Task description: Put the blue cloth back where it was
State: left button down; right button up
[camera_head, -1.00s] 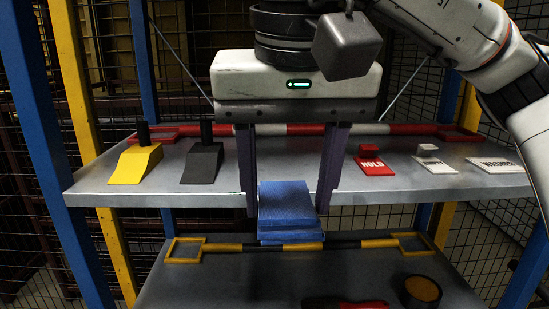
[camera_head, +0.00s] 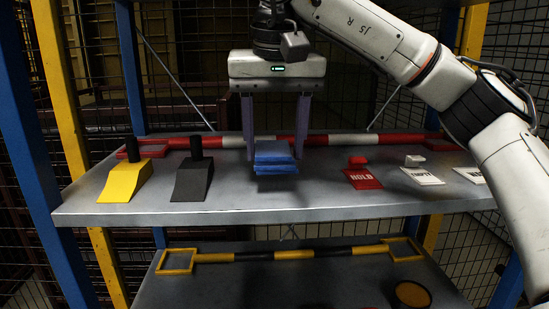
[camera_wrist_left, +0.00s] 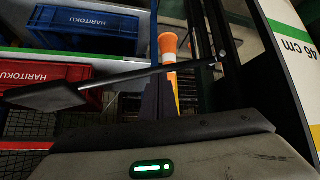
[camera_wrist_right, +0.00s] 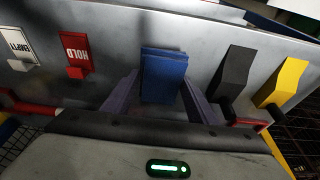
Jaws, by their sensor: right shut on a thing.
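The blue cloth (camera_head: 274,158) is a folded stack. My right gripper (camera_head: 274,148) is shut on it, one finger at each side. The cloth is over the middle of the upper grey shelf (camera_head: 270,206), with a dark shadow beneath it; it seems a little above the surface. In the right wrist view the cloth (camera_wrist_right: 163,76) sits between the two purple fingers. My left gripper (camera_wrist_left: 160,98) shows only in its own wrist view, its dark fingers together and with nothing seen between them.
A yellow wedge (camera_head: 123,182) and a black wedge (camera_head: 194,181) stand left of the cloth. A red HOLD plate (camera_head: 363,179) and white plates (camera_head: 421,176) lie to the right. A red-and-white bar (camera_head: 345,140) runs behind. The lower shelf (camera_head: 215,290) has a yellow-and-black bar.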

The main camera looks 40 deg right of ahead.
aim_at(275, 150)
jog(key=shift+w+f, duration=0.1)
jog(key=shift+w, duration=0.1)
jog(key=shift+f, duration=1.6)
jog(key=shift+f, duration=0.2)
jog(key=o, duration=1)
jog(key=shift+r, duration=0.1)
